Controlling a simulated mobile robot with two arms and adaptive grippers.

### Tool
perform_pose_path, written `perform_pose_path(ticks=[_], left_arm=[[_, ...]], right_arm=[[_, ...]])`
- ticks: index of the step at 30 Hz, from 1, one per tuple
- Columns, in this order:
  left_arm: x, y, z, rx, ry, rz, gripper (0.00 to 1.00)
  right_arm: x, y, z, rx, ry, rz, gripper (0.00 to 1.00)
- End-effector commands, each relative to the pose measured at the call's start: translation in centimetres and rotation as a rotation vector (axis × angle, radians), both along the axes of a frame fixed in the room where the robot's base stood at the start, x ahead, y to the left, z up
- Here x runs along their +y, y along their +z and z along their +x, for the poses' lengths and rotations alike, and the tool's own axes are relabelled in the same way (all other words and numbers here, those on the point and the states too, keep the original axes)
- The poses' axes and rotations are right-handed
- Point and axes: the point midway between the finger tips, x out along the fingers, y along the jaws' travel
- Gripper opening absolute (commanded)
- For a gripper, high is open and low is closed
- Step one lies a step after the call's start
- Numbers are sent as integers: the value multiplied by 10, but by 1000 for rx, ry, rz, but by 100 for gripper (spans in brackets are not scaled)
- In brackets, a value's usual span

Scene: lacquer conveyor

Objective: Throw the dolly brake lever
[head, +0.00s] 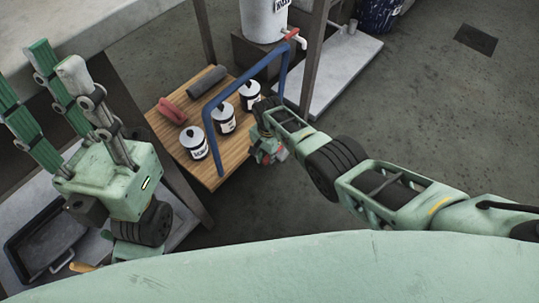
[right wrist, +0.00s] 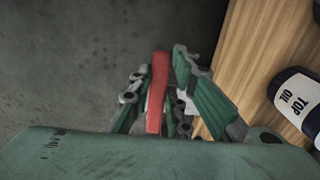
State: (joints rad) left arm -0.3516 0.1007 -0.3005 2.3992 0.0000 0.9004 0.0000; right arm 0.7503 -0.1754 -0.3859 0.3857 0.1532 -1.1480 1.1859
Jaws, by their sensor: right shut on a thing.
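The dolly (head: 237,160) is a wooden board with a blue push handle (head: 240,83), in the middle of the head view. The brake lever (right wrist: 157,92) is a red bar beside the board's edge in the right wrist view. My right gripper (head: 268,152) is at the dolly's right edge. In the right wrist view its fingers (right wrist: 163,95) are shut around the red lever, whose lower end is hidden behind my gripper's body. My left gripper (head: 45,75) is raised at the left of the head view, its fingers spread, open and empty.
On the dolly stand several labelled cans (head: 223,117), a red object (head: 172,111) and a grey roller (head: 207,81). A white tank (head: 263,20) with a red-handled tap is behind. A dark tray (head: 42,240) lies at lower left.

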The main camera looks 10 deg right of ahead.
Motion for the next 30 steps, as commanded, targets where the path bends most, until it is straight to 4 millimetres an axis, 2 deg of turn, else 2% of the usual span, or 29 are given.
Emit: perform_pose_path(ticks=[12,13,19,30], left_arm=[[0,0,0,-1,0,0,37],[0,0,0,-2,0,0,37],[0,0,0,-3,1,0,37],[1,2,-1,-7,2,-3,37]], right_arm=[[-1,1,2,-5,-15,0,0],[-1,1,2,-5,-15,0,18],[0,1,2,-4,-13,0,35],[0,1,1,-2,-10,1,36]])
